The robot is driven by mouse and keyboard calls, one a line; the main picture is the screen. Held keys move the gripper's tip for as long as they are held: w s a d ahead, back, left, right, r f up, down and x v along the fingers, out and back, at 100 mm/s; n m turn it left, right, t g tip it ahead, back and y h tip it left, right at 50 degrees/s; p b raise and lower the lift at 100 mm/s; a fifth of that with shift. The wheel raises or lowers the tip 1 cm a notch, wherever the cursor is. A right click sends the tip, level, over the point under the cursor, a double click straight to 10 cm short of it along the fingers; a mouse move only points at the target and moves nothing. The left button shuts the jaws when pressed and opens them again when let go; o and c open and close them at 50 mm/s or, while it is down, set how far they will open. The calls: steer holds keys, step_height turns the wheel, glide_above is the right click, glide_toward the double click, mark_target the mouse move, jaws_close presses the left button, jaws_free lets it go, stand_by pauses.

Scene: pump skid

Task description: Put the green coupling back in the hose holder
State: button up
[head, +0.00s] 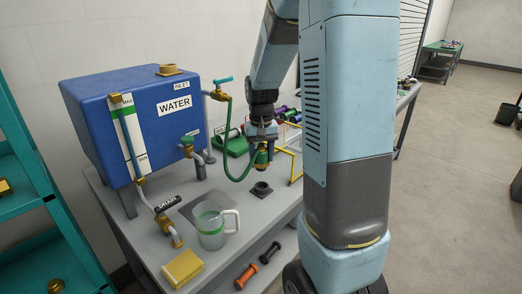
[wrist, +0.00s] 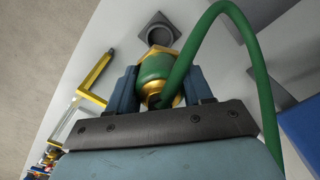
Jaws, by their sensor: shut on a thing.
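The green coupling (head: 261,157) with brass ends hangs in my gripper (head: 261,147), above the table. In the wrist view the coupling (wrist: 155,72) sits between the two dark blue fingers of my gripper (wrist: 162,85), which are shut on it. A green hose (head: 229,150) loops from the brass inlet tap to the coupling. The hose holder, a dark round socket (head: 262,189) on a square base, stands on the table below the coupling in the head view. In the wrist view the holder (wrist: 159,33) shows just beyond the coupling, and the two look apart.
A blue water tank (head: 150,115) stands at the back left. A yellow frame (head: 296,165) stands right of the coupling. Bare grey table surrounds the holder.

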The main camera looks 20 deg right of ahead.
mark_target(262, 170)
stand_by(0.4)
steer(key=shift+s+r+n+g, duration=0.1)
steer(key=shift+r+n+g, duration=0.05)
steer(key=shift+n+g, duration=0.15)
steer(key=shift+f, duration=2.55)
steer(key=shift+f, duration=1.75)
steer(key=o, duration=1.3)
steer(key=shift+o, duration=0.2)
steer(key=r, duration=1.3)
steer(key=shift+w+r, duration=0.3)
steer(key=shift+r, duration=0.05)
